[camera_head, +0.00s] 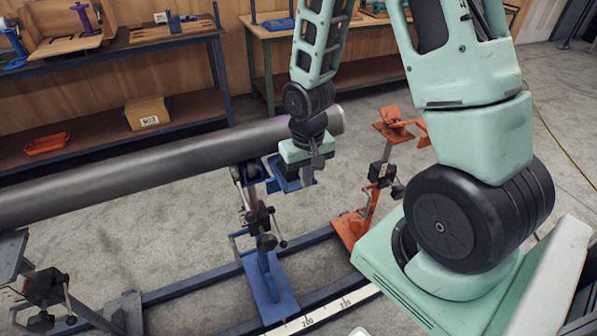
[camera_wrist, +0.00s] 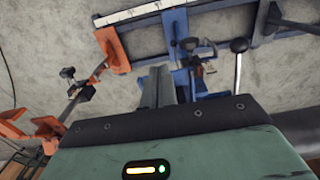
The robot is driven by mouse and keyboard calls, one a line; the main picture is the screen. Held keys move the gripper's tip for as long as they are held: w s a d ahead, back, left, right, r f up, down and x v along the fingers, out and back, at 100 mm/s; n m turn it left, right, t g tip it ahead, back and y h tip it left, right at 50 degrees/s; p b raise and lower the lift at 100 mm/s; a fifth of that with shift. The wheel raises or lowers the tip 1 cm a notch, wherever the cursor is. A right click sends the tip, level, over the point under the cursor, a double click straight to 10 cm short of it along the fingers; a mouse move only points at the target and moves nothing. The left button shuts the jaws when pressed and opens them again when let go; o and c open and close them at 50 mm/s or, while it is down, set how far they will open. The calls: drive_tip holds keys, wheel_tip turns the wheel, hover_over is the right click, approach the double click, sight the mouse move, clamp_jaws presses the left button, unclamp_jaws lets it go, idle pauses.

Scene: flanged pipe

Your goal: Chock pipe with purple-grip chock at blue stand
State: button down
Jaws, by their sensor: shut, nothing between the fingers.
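The grey steel pipe (camera_head: 150,165) runs from the left edge to an end right of centre, beside my wrist. The blue stand (camera_head: 268,275) stands under the pipe on the floor rail; a blue plate (camera_head: 285,182) sits at its top. It also shows in the wrist view (camera_wrist: 185,80).
An orange stand (camera_head: 365,215) is right of the blue one, a grey stand (camera_head: 40,290) at the lower left. A shelf rack (camera_head: 110,60) at the back holds a blue-grip piece (camera_head: 14,45), a cardboard box (camera_head: 147,113) and an orange tray (camera_head: 47,144). A workbench (camera_head: 262,30) stands behind.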

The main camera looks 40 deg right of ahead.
drive_tip(key=shift+w+d+f+p, duration=0.2)
drive_tip(key=shift+w+f+p, duration=0.15)
drive_tip(key=shift+w, duration=0.3)
drive_tip(key=shift+w+d+f+p, duration=0.25)
drive_tip(key=shift+w+f, duration=0.1)
drive_tip(key=shift+w, duration=0.25)
drive_tip(key=shift+w+d+f+p, duration=0.15)
drive_tip(key=shift+w+f+p, duration=0.2)
drive_tip(key=shift+w, duration=0.3)
drive_tip(key=shift+w+d, duration=0.25)
drive_tip(key=shift+w, duration=0.75)
drive_tip(key=shift+w+d, duration=0.25)
drive_tip(key=shift+w, duration=0.7)
